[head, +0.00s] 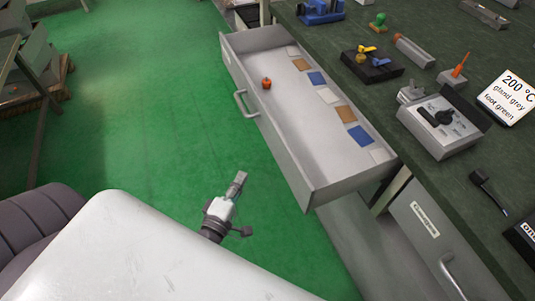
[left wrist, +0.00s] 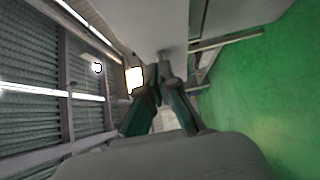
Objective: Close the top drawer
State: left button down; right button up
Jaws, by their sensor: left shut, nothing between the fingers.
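The top drawer (head: 290,150) is grey and pulled out from under the workbench in the head view. Its front panel faces the green floor and carries a bar handle (head: 240,104). Inside lie a small red object (head: 266,84) and a row of blue, brown and white squares along the far side. My left gripper (head: 239,178) is shut and empty. It is over the floor to the left of the drawer front, apart from it and below the handle in the picture. In the left wrist view its fingers (left wrist: 163,75) are together. My right gripper is not in view.
The dark green workbench top (head: 440,185) holds a grey control box (head: 440,125), a white sign (head: 510,97) and several tools. A lower labelled drawer (head: 420,222) is at the bottom right. Green floor (head: 130,120) lies open to the left.

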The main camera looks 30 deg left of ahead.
pick_arm(q)
send_near(273, 142)
jog(key=w+a, duration=0.3)
jog(key=w+d+p, duration=0.1)
jog(key=w+d, duration=0.1)
jog(key=w, duration=0.1)
jog(key=shift+d+r, duration=0.1)
jog(key=shift+d, duration=0.1)
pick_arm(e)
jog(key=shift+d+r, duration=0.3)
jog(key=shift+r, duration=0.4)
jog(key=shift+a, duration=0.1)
